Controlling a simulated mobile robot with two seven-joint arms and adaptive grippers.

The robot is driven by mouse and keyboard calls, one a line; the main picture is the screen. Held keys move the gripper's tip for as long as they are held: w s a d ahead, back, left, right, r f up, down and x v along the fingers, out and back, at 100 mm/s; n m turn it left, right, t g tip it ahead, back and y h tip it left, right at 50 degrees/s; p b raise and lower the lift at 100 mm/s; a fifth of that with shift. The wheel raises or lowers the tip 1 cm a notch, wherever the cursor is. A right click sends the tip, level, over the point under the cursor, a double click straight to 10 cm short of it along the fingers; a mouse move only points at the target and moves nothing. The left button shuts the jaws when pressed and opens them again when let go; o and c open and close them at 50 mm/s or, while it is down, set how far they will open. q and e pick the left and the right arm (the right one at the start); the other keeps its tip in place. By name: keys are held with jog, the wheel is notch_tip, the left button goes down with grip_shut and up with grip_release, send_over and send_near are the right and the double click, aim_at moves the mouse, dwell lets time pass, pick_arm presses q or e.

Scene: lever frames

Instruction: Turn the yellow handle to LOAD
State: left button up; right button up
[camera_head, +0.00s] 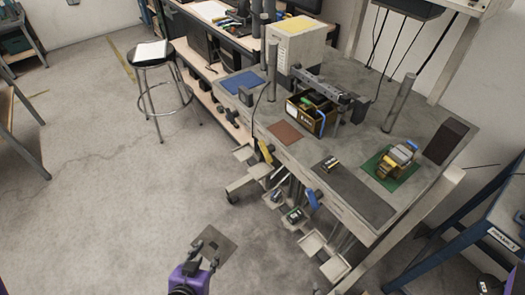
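Any LOAD marking is too small to read. My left gripper (206,254) is at the bottom of the view, low and to the left of the bench, well apart from the yellow handle. Its fingers are spread, with a dark square plate (228,248) showing just beyond them. I cannot tell whether they touch it. My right gripper is not in view.
The bench top (350,150) holds a black box (305,116), coloured mats and a yellow device on a green mat (385,168). Small trays (325,259) jut out below its front edge. A stool (153,62) stands at upper left. The floor (90,190) left of the bench is mostly clear.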

pick_arm(q)
jog(key=w+d+m+t+h+b, duration=0.1)
jog(key=w+d+h, duration=0.1)
jog(key=w+d, duration=0.35)
jog(key=n+t+h+b, duration=0.4)
jog(key=n+t+h, duration=0.15)
jog(key=h, duration=0.35)
send_near(263, 153)
jog(key=w+d, duration=0.1)
jog(key=shift+m, duration=0.25)
jog(key=p+x, duration=0.1)
jog(key=x, duration=0.6)
jog(key=shift+r, duration=0.15)
jog(key=shift+w+d+p, duration=0.25)
jog(key=shift+w+p, duration=0.05)
jog(key=shift+w, duration=0.05)
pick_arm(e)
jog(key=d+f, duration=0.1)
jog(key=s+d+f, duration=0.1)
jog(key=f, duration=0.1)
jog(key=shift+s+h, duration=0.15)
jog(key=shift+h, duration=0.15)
pick_arm(q)
jog(key=shift+c, duration=0.2)
grip_shut()
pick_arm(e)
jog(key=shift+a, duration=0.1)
